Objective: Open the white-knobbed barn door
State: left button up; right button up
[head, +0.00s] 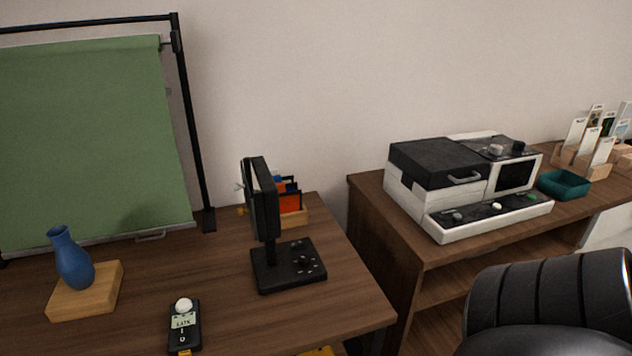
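A black panel lamp (263,200) stands on a black base (288,277) with small knobs, near the right end of the left table. The panel is seen nearly edge-on, and flat black flaps seem to lie close against it. I cannot make out a white knob on it, so I cannot tell which flap is the white-knobbed barn door or how far it stands open. Neither of my grippers is in view.
On the wooden table (225,280) are a blue vase (72,260) on a wood block, a light meter (184,328) and a card holder (294,217). A green backdrop (85,140) stands behind. Right: a scanner-like machine (420,195), a teal tray (564,190) and a black padded shape (550,300).

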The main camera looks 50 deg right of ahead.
aim_at(236, 187)
jog(key=z, duration=2.55)
jog(key=k, duration=1)
jog(key=u, duration=0.9)
jog(key=i, duration=0.5)
jog(key=u, duration=0.1)
jog(key=k, duration=0.6)
jog(key=u, duration=0.35)
jog(key=i, duration=1)
jog(key=u, duration=0.6)
